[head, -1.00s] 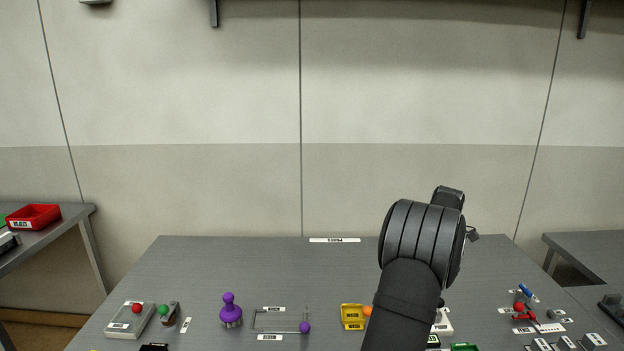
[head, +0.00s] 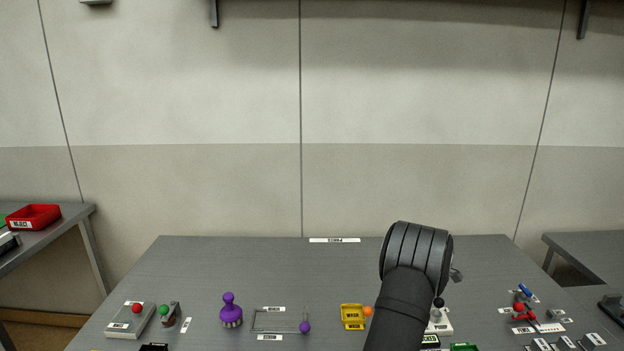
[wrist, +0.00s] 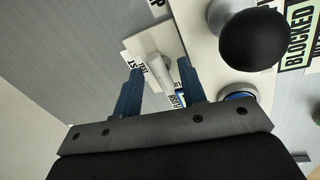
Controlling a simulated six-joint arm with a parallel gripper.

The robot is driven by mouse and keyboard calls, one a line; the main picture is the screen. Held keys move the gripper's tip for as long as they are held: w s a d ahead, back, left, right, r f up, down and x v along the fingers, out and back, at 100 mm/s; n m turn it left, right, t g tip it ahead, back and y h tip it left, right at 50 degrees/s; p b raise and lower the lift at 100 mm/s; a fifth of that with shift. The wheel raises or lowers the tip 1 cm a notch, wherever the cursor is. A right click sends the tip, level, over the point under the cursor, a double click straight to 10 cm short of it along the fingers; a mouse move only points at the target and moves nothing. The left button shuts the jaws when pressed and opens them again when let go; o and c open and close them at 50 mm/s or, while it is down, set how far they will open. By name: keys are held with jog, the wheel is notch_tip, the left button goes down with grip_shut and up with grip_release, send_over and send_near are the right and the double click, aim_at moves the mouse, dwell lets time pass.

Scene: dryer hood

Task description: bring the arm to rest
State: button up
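My arm shows in the head view, its dark rounded joint above the right half of the table (head: 220,262). My gripper is mostly hidden behind it there. In the wrist view my gripper (wrist: 160,66) has its two blue fingers apart. A grey lever-like part (wrist: 158,62) on a white labelled plate shows between the fingers; I cannot tell whether they touch it. A black ball knob (wrist: 261,40) on a pale unit is just to the right of the fingers. It also shows in the head view (head: 438,302), close beside my arm.
A yellow box (head: 352,317) and an orange ball (head: 368,311) are left of my arm. A purple knob (head: 231,310) and a grey box with a red button (head: 130,320) stand further left. Red parts (head: 524,312) lie at right.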

jog(key=m, duration=0.4)
jog(key=shift+a+h, duration=0.15)
jog(key=shift+h, duration=0.15)
jog(key=m, duration=0.3)
jog(key=shift+g+h, duration=0.3)
jog(key=m, duration=0.4)
jog(key=shift+a+g, duration=0.2)
jog(key=shift+g, duration=0.2)
jog(key=shift+m+g+h, duration=0.3)
jog(key=shift+m, duration=1.5)
